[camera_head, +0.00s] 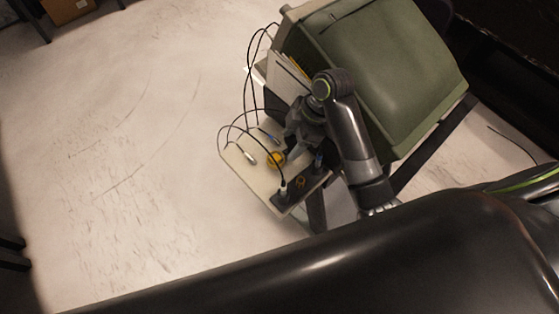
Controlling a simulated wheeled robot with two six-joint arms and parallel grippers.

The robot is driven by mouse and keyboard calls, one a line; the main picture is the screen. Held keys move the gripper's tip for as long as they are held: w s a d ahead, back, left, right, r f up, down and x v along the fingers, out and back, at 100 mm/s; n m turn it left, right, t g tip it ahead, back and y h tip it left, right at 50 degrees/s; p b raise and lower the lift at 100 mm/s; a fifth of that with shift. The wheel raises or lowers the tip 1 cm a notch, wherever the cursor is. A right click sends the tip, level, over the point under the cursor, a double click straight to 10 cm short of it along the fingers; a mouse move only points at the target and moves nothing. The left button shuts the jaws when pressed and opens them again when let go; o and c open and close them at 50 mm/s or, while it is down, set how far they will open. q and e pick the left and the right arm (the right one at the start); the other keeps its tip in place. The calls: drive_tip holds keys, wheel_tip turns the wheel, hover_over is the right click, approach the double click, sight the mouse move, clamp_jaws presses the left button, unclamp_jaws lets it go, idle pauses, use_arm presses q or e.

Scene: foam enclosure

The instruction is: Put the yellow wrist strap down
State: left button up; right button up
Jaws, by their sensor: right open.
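The yellow wrist strap (276,159) is a small yellow ring-like coil on the pale board (237,165) in the middle of the head view. My right gripper (290,152) is over this board, just right of the strap, with its fingers pointing down toward it. It is open. Its fingertips are small and dark, so I cannot tell whether they touch the strap. My left gripper is out of view.
A large green box-like enclosure (390,60) stands behind the board. Thin black cables loop over the board's left side. Pen-like tools (247,155) lie on it, and a dark holder (300,187) sits along its front edge. Open floor (120,150) lies to the left.

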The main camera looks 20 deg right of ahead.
sight(279, 158)
drive_tip(key=shift+x, duration=3.55)
drive_tip(key=shift+r, duration=0.1)
drive_tip(key=shift+c, duration=0.5)
drive_tip(key=c, duration=0.6)
